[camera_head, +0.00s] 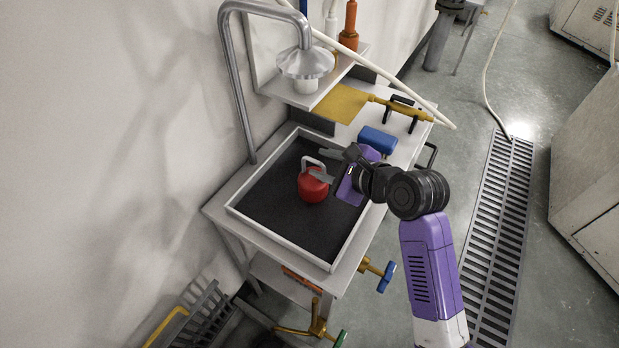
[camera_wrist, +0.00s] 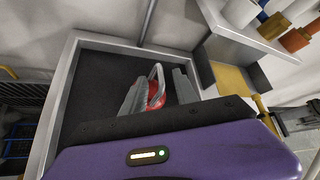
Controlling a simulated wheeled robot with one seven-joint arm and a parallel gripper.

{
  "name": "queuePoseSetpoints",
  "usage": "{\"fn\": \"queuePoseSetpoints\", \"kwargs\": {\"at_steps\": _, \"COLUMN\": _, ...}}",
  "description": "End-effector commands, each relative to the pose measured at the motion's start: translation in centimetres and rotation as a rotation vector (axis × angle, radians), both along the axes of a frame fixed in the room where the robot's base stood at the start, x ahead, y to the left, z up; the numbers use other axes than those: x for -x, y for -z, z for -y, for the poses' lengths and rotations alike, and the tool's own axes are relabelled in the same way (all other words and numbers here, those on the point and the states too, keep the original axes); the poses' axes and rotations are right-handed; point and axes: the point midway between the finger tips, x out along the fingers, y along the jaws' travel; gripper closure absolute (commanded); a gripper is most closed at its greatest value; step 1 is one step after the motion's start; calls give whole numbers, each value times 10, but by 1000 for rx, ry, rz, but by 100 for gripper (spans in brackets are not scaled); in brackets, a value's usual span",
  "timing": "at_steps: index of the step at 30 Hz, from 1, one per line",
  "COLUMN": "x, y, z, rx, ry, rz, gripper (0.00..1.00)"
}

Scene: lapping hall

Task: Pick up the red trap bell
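The red trap bell (camera_head: 312,190) is a round red body with a pale loop handle on top. It stands upright on the dark floor of a shallow tray (camera_head: 290,252). In the wrist view the bell (camera_wrist: 157,102) and its handle show between the two grey fingers. My gripper (camera_head: 322,165) is open, its fingers apart at the height of the handle, one on either side in the picture. No contact is visible. In the wrist view my gripper (camera_wrist: 160,92) and its purple body hide the lower part of the bell.
A silver shower head (camera_head: 305,63) on a bent pipe hangs above the tray's back. Bottles stand on a shelf (camera_head: 318,92). The tray around the bell is clear.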

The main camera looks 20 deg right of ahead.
Motion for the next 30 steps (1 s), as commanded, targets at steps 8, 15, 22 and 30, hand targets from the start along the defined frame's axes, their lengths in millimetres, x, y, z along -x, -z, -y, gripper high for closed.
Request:
{"fn": "queuePoseSetpoints", "kwargs": {"at_steps": 8, "x": -23, "y": 13, "z": -7, "rx": -3, "ry": 0, "rz": -1, "gripper": 64}}
{"fn": "queuePoseSetpoints", "kwargs": {"at_steps": 15, "x": -50, "y": 31, "z": -14, "rx": -2, "ry": 0, "rz": -1, "gripper": 64}}
{"fn": "queuePoseSetpoints", "kwargs": {"at_steps": 22, "x": -62, "y": 39, "z": -17, "rx": -1, "ry": 1, "rz": 0, "gripper": 64}}
{"fn": "queuePoseSetpoints", "kwargs": {"at_steps": 30, "x": -61, "y": 39, "z": -17, "rx": -1, "ry": 1, "rz": 0, "gripper": 84}}
